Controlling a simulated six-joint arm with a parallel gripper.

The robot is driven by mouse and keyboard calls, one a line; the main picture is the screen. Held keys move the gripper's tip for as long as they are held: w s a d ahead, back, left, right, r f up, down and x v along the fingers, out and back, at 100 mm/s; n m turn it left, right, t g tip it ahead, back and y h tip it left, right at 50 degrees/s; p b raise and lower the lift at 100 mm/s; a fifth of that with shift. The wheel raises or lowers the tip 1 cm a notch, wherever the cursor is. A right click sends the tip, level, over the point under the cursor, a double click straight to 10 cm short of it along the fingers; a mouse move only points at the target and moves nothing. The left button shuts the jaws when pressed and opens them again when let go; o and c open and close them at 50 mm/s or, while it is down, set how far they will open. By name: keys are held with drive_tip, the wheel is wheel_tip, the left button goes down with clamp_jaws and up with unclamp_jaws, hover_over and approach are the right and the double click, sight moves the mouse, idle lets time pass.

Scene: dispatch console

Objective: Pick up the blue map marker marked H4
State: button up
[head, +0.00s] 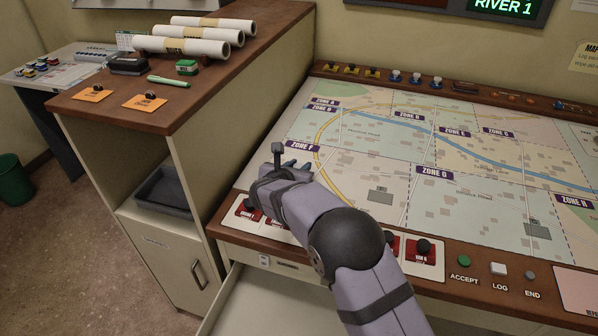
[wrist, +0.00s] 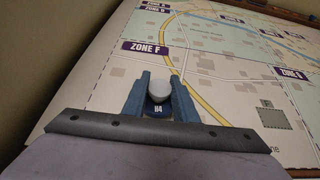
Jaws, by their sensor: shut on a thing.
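The blue map marker marked H4 (wrist: 158,108) sits between my gripper's fingers in the wrist view, with a pale rounded top and the H4 label facing the camera. My gripper (wrist: 158,90) is shut on it, one blue finger on each side. In the head view my gripper (head: 292,164) is over the left part of the map (head: 470,165), just below the ZONE F label. There my own arm hides most of the marker. I cannot tell whether the marker touches the map.
Several more markers stand along the console's back ledge (head: 420,80). Red panels with black knobs (head: 423,247) and the ACCEPT (head: 464,261), LOG and END buttons line the front edge. A wooden cabinet (head: 200,60) with rolled papers stands left. An open drawer (head: 270,305) lies below.

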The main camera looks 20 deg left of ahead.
sight(299, 166)
wheel_tip(299, 166, up, 8)
drive_tip(key=shift+r, duration=0.15)
drive_tip(key=shift+r, duration=0.1)
